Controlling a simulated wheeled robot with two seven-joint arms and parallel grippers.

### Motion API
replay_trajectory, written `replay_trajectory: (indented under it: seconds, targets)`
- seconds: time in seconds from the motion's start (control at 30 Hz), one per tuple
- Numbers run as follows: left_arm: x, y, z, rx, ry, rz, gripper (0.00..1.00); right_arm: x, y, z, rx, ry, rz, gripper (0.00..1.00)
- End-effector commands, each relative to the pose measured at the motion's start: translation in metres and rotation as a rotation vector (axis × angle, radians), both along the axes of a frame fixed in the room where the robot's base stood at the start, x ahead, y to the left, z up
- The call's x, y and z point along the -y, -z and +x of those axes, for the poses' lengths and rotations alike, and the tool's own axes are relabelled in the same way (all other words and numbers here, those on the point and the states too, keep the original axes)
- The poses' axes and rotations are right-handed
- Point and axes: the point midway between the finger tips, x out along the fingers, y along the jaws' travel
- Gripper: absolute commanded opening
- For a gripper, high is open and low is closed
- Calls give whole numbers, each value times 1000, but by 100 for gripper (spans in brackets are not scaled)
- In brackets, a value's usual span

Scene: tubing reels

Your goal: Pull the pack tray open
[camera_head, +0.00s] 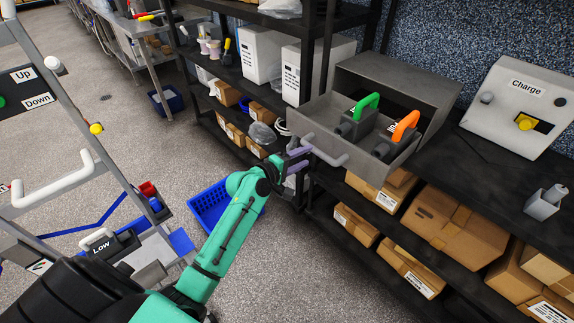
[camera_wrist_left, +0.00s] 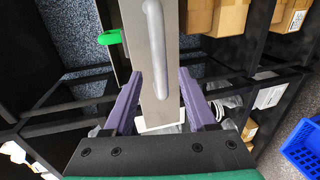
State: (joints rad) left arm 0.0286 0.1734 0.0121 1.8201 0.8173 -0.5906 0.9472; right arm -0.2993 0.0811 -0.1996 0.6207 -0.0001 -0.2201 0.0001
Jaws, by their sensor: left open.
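The pack tray (camera_head: 310,112) is a grey drawer standing out of its grey housing (camera_head: 395,85) on the shelf. It holds a pack with a green handle (camera_head: 367,103) and a pack with an orange handle (camera_head: 405,126). A grey bar handle (camera_head: 325,151) runs along the tray's front. My left gripper (camera_head: 298,159) is open at the left end of this handle. In the left wrist view, the tray front (camera_wrist_left: 145,70) and its bar handle (camera_wrist_left: 157,40) appear between the open purple fingers (camera_wrist_left: 160,80). Contact is unclear. My right gripper is not in view.
A blue basket (camera_head: 205,210) lies on the floor below my left arm. Cardboard boxes (camera_head: 455,225) fill the lower shelf. A charge station (camera_head: 525,105) stands right of the tray. A frame with Up and Down labels (camera_head: 30,85) is at the left.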

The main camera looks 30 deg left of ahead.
Motion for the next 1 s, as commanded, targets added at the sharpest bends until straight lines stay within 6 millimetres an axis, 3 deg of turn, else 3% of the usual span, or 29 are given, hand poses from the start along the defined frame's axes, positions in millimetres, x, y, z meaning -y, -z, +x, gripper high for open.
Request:
replay_trajectory:
  seconds: [0.1,0.3,0.87,0.93,1.0]
  targets:
    - [-13,-2,-34,-3,0,2,57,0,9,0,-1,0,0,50]
    - [-27,-12,-69,-2,1,0,57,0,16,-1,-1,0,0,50]
    - [-30,-15,-74,-3,-1,3,57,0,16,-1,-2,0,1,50]
    - [-33,0,-74,-21,-8,25,57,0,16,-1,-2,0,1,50]
    - [-40,34,-75,-66,-25,82,57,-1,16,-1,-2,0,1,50]
